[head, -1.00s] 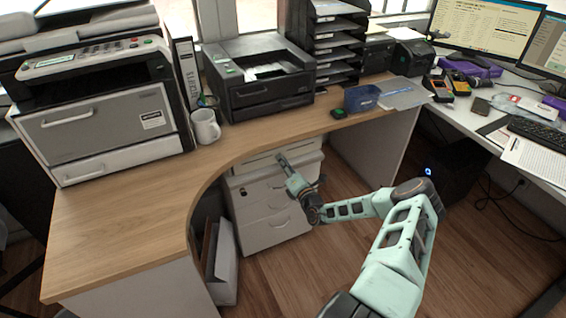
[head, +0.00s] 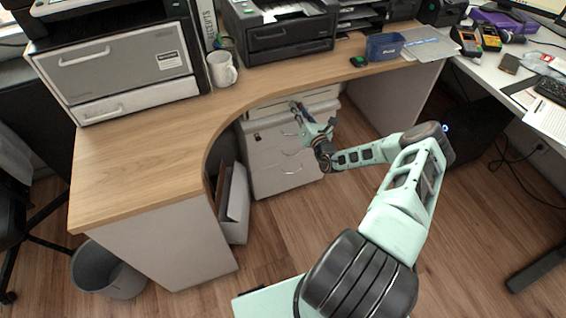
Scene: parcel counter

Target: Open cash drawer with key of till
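A pale, flat drawer unit (head: 262,112), which looks like the cash drawer, sits under the curved desk on top of a grey drawer pedestal (head: 277,170). Its front looks shut. A small dark spot (head: 257,137), perhaps a lock or key, shows at the pedestal's upper left; it is too small to tell. I cannot make out a key for certain. My gripper (head: 308,112) is in front of the right part of the pale unit and hides some of it. Contact, and whether the fingers are open or shut, cannot be told.
The wooden desktop (head: 150,165) overhangs the drawers. A white mug (head: 222,70), a printer (head: 285,32) and a blue box (head: 384,47) stand on it. Folders (head: 235,205) stand left of the pedestal, and a grey bin (head: 105,272) is at lower left. The floor in front is open.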

